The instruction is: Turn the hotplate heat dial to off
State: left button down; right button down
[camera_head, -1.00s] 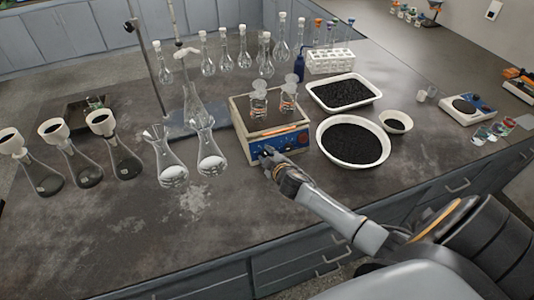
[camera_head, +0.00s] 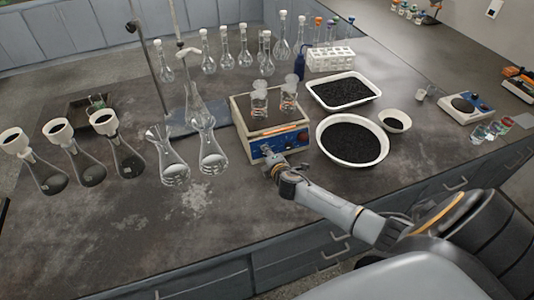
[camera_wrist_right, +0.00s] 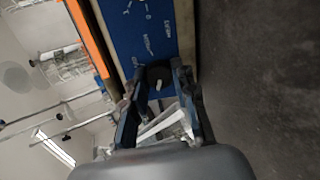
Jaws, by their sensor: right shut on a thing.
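The hotplate (camera_head: 240,115) is a beige box with a dark top and a blue front panel with an orange strip, in the middle of the bench. Two small glass vessels (camera_head: 259,104) stand on its top. In the right wrist view the blue panel (camera_wrist_right: 145,30) has white markings, and the black heat dial (camera_wrist_right: 158,76) with a white mark sits at its lower edge. My right gripper (camera_wrist_right: 157,82) is shut on the dial, one finger on either side. In the head view the right gripper (camera_head: 268,157) is at the front panel and hides the dial. My left gripper is not in view.
Two glass flasks (camera_head: 174,165) stand close to the left of the hotplate. A white dish of black granules (camera_head: 352,160) and a white tray (camera_head: 372,83) are to the right. Bare bench lies in front.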

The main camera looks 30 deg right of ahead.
jog(key=shift+f+n, duration=0.1)
jog(key=shift+n, duration=0.5)
jog(key=c, duration=1.1)
grip_release()
jog(key=shift+o, duration=0.2)
jog(key=v, duration=1.2)
